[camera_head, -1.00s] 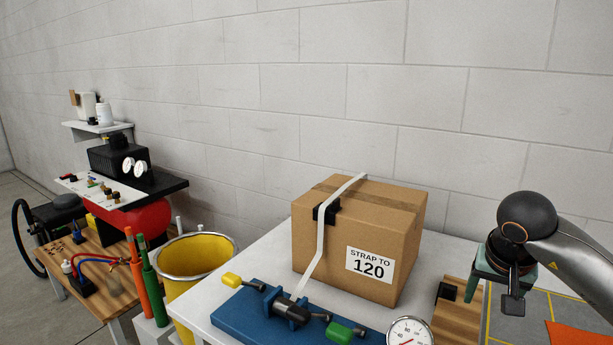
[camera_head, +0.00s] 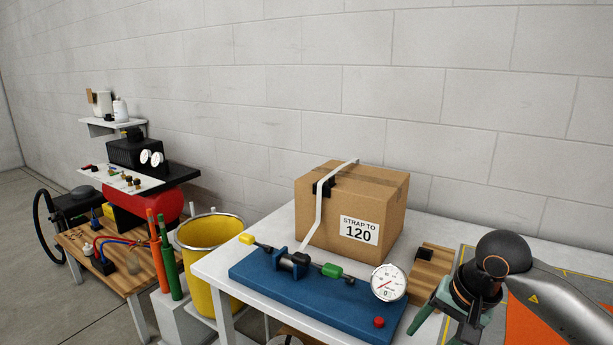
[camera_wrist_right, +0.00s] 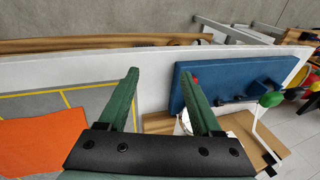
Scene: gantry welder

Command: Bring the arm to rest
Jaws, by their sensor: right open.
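My right arm comes in from the right in the head view, and its green-fingered gripper (camera_head: 436,332) points down and toward the front of the white table, right of the gauge. In the right wrist view the two fingers (camera_wrist_right: 159,76) stand apart with nothing between them. They are above the tabletop near its edge, between the orange sheet and the blue base plate. In the head view the fingertips are partly at the bottom edge. My left gripper is not in view.
A cardboard box (camera_head: 381,207) marked "STRAP TO 120" has a white strap over it. The blue base plate (camera_head: 343,308) carries a tensioner, a round gauge (camera_head: 388,283) and a red button (camera_head: 379,322). A yellow bin (camera_head: 206,265) stands left. The orange sheet (camera_wrist_right: 40,140) lies beside the gripper.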

